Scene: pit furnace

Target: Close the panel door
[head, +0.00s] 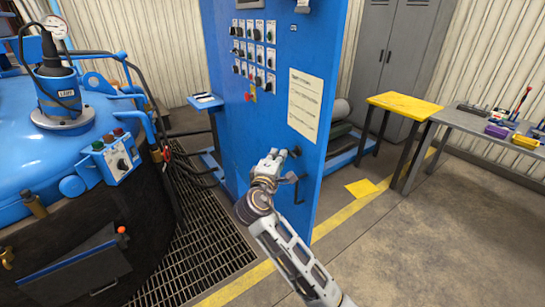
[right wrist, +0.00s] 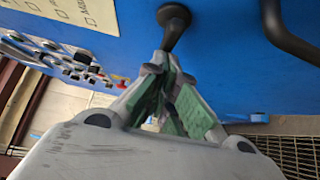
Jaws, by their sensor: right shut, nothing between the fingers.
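The blue panel door (head: 265,120) carries rows of buttons and a paper notice (head: 305,103); I cannot tell whether it stands ajar. A dark handle (head: 299,188) is low on its face, and the right wrist view shows a black bar handle (right wrist: 288,35) and a black knob-like part (right wrist: 173,22) on the blue surface. My right gripper (head: 277,155) is in front of the lower door, left of and above the handle. Its fingers (right wrist: 165,70) are shut and empty, with the tips at the knob-like part; contact cannot be made out. My left gripper is out of view.
A blue furnace lid (head: 100,110) with a small control box (head: 118,158) fills the left. Floor grating (head: 200,240) lies between it and the panel. A yellow-topped stand (head: 404,104) and a grey workbench (head: 470,120) stand right. The floor at front right is clear.

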